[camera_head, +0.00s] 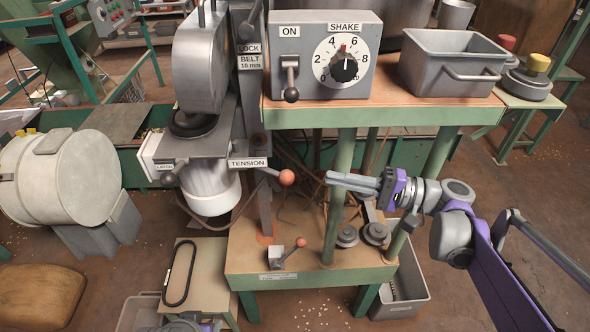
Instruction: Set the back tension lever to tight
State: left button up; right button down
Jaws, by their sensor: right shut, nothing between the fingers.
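A lever with a red ball knob (286,177) sticks out to the right beside the TENSION label (248,163), below the grey machine head. A second red-knobbed lever (299,242) stands on a small grey block on the low shelf, its knob up and to the right; the label in front of it is too small to read. I cannot tell which one is the back lever. My right gripper (328,178) is shut and empty, pointing left, a short gap right of the upper knob. A grey and purple part at the bottom edge seems to be my left arm; its fingers are unclear.
A green post (338,185) stands behind my right fingers. Above is a bench with the SHAKE dial box (325,55) and a grey bin (452,66). Round weights (375,233) sit on the low shelf (245,252). A white drum (75,175) is at left.

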jog(key=shift+a, duration=0.15)
send_near(264, 169)
jog(key=w+a, duration=0.1)
jog(key=a, duration=0.1)
jog(key=w+a, duration=0.2)
jog(key=shift+w+a+f, duration=0.15)
jog(key=shift+a+f, duration=0.05)
jog(key=shift+p, duration=0.3)
